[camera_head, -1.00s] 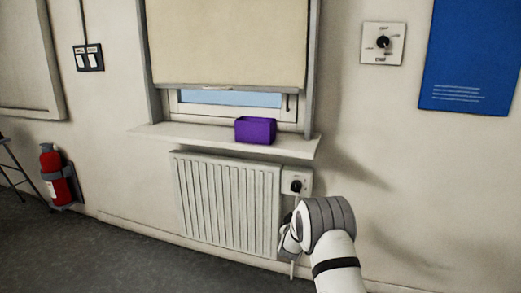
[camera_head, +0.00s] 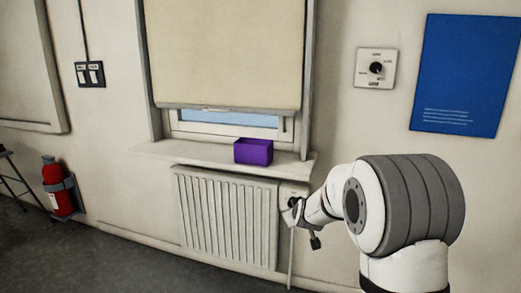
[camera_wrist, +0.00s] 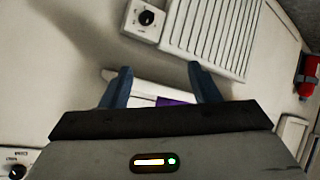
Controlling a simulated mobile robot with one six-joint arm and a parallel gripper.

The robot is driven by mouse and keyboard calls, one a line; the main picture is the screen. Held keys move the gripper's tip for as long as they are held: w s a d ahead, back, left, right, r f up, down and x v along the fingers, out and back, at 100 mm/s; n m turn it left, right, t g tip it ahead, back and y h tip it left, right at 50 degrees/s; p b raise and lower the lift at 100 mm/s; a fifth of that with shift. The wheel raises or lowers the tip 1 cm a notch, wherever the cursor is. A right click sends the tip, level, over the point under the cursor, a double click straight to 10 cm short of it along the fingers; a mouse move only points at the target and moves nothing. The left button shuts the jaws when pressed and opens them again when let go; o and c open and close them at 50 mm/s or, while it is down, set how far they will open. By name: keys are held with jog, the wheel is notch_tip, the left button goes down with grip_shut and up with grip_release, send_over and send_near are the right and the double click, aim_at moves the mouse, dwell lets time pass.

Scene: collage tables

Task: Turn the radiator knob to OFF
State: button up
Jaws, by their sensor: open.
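The radiator knob is a black dial (camera_head: 292,202) on a pale plate (camera_head: 290,187) at the upper right of the white radiator (camera_head: 225,215). In the head view my arm covers the plate's right side. The wrist view is turned over; there the knob (camera_wrist: 147,17) stands clear at the top, with a white pointer mark. Its lettering is too small to read. My gripper (camera_wrist: 159,68) is open and empty, its two blue fingers apart, and is not touching the knob. In the head view the fingers are largely hidden by my arm.
A purple box (camera_head: 253,151) stands on the window sill (camera_head: 215,158) above the radiator. A second wall dial (camera_head: 376,68) is higher at right, beside a blue poster (camera_head: 466,75). A red extinguisher (camera_head: 57,187) hangs at left.

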jog(key=s+d+r+m+g+p, duration=0.1)
jog(key=s+r+g+p, duration=0.2)
jog(key=s, duration=1)
jog(key=s+d+r+m+g+p, duration=0.1)
jog(key=s+r+p, duration=0.4)
jog(key=s, duration=0.8)
jog(key=s+d+r+m+g+p, duration=0.1)
jog(key=s+r+g+p, duration=0.3)
jog(key=s, duration=1)
notch_tip(320, 180, up, 3)
jog(key=shift+d+r+m+g, duration=0.15)
jog(key=shift+m+g, duration=0.25)
jog(key=shift+m, duration=0.4)
